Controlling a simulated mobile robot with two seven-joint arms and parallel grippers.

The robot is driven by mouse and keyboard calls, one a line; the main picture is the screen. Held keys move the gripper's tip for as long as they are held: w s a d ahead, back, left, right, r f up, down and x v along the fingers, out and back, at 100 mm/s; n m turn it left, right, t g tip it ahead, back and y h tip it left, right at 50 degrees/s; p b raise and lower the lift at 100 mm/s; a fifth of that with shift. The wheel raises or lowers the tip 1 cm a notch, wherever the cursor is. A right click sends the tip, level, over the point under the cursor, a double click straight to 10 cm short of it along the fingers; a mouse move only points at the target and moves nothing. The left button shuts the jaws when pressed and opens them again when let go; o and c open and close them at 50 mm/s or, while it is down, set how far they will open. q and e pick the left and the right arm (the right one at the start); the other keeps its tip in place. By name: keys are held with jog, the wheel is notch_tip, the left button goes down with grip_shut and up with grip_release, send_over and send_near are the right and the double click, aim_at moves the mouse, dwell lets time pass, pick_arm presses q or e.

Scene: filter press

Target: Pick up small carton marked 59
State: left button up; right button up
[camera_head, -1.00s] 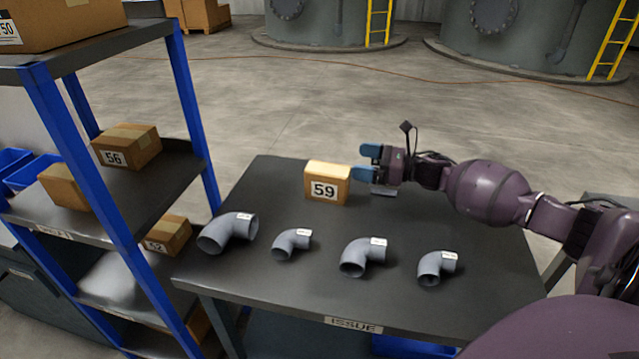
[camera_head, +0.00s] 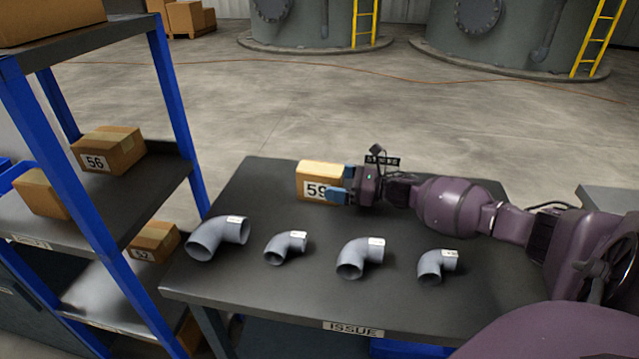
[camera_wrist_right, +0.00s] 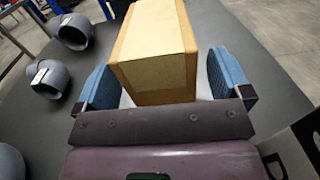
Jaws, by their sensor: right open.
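The small carton marked 59 (camera_head: 312,182) stands upright at the back of the dark issue table (camera_head: 260,290). Its label is partly covered by a blue finger in the head view. My right gripper (camera_head: 343,190) is open at the carton's right end, with one finger in front of it and one behind. In the right wrist view the carton (camera_wrist_right: 155,45) lies between the two blue fingers of my right gripper (camera_wrist_right: 165,88), with a gap visible on the right side. My left gripper is not in view.
Several grey pipe elbows (camera_head: 360,258) lie in a row along the table's front. A blue-post shelf (camera_head: 175,100) at the left holds cartons, including one marked 56 (camera_head: 108,150) and one marked 52 (camera_head: 153,241). The table's back right is mostly clear apart from my arm.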

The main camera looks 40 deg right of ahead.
jog(key=shift+x, duration=1.45)
jog(key=c, duration=1.3)
